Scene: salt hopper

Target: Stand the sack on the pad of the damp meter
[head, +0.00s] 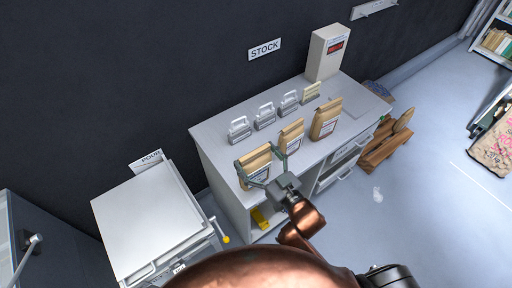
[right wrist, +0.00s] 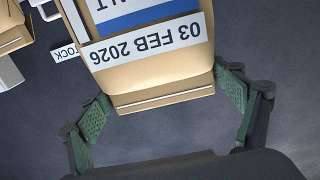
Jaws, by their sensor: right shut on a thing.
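My right gripper (head: 262,166) is shut on the leftmost tan paper sack (head: 257,157), with one green finger on each side. In the right wrist view the held sack (right wrist: 155,75) shows a blue and white label reading 03 FEB 2026, upside down. I cannot tell whether its base touches the counter. A beige box with a red display (head: 328,50), which looks like the damp meter, stands at the back right of the counter. A flat grey plate (head: 367,98), perhaps its pad, lies bare in front of it. My left gripper is not in view.
Two more sacks stand to the right, a middle one (head: 291,135) and a right one (head: 326,118). A white cabinet (head: 148,220) stands left; a wooden chair (head: 388,143) stands right.

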